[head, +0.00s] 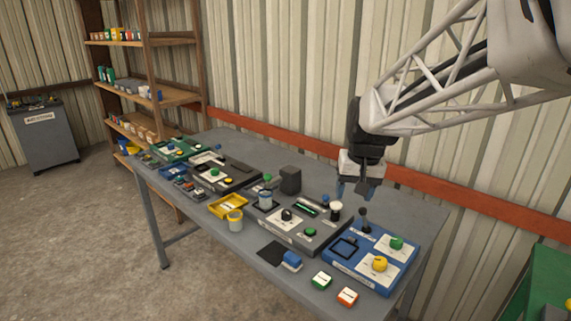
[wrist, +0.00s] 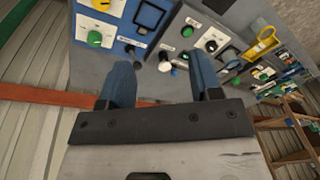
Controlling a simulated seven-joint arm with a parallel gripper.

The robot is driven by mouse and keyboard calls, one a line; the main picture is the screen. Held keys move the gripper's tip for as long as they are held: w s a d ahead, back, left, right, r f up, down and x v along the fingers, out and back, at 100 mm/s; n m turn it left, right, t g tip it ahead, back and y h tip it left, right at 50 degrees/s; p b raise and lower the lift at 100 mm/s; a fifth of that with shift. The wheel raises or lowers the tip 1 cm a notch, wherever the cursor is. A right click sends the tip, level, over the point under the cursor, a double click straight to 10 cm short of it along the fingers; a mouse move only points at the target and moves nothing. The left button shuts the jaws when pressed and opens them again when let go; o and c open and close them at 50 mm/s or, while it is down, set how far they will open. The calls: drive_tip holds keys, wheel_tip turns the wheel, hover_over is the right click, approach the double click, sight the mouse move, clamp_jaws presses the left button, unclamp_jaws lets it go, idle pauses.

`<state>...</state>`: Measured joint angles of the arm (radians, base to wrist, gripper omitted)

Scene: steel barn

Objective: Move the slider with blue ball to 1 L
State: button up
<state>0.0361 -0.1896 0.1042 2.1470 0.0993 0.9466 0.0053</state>
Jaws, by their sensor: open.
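My gripper (head: 357,188) is open and empty, hanging above the back of the table near the grey panel and the blue panel. In the wrist view my gripper (wrist: 162,72) shows two blue fingers apart with nothing between them. The grey panel (head: 290,241) carries a black knob, a green button and dark slots (head: 307,209) with a green strip. A small bluish spot (head: 325,199) shows at the slots' back end; I cannot tell whether it is the slider's blue ball. The 1 L mark is too small to read.
A white-topped knob (head: 336,207) stands beside the slots. The blue panel (head: 346,271) has green and yellow knobs and an upright black lever (head: 364,222). A corrugated wall stands behind the table.

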drive_tip(key=w+f, duration=0.3)
drive_tip(key=w, duration=0.5)
drive_tip(key=w+f, duration=0.2)
drive_tip(key=w, duration=0.7)
drive_tip(key=m+g+y, duration=0.1)
hover_over(326, 195)
drive_tip(key=d, duration=0.2)
wheel_tip(326, 195, down, 10)
drive_tip(key=shift+a, duration=0.1)
drive_tip(key=shift+w+a+f, duration=0.1)
drive_tip(key=shift+a+f, duration=0.15)
drive_tip(key=shift+f, duration=1)
drive_tip(key=shift+s+a+f, duration=0.1)
drive_tip(key=shift+a+f, duration=0.15)
drive_tip(key=shift+f, duration=1.05)
drive_tip(key=shift+w+a+f, duration=0.1)
drive_tip(key=shift+a+f, duration=0.15)
drive_tip(key=shift+f, duration=1)
clamp_jaws()
drive_tip(key=shift+w+a, duration=0.1)
